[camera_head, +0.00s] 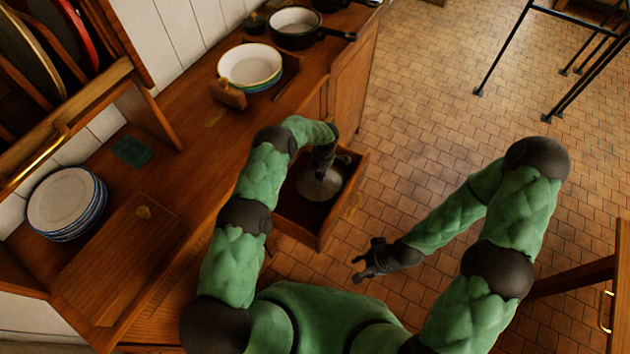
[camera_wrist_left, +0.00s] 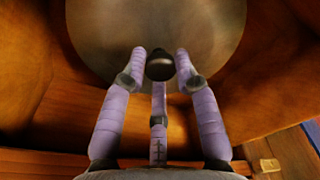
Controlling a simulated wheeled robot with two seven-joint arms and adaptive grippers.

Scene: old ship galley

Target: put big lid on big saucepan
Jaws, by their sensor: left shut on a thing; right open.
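The big lid (camera_head: 313,188) is a round grey metal disc in the open drawer; I cannot tell whether it touches the drawer floor. My left gripper (camera_head: 325,165) is above it, shut on its dark knob. In the left wrist view the lid (camera_wrist_left: 110,40) fills the upper middle, and the fingers close around the knob (camera_wrist_left: 160,67). A dark saucepan (camera_head: 296,28) with a pale inside and a black handle stands uncovered at the counter's far end. My right gripper (camera_head: 362,266) is open and empty over the floor, right of the drawer.
The open wooden drawer (camera_head: 298,232) juts out below the counter (camera_head: 190,135). A stack of bowls (camera_head: 249,66) stands nearer than the saucepan, with a small dark lidded thing (camera_head: 253,23) beside it. Plates (camera_head: 65,203) are stacked at left. The tiled floor at right is mostly clear.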

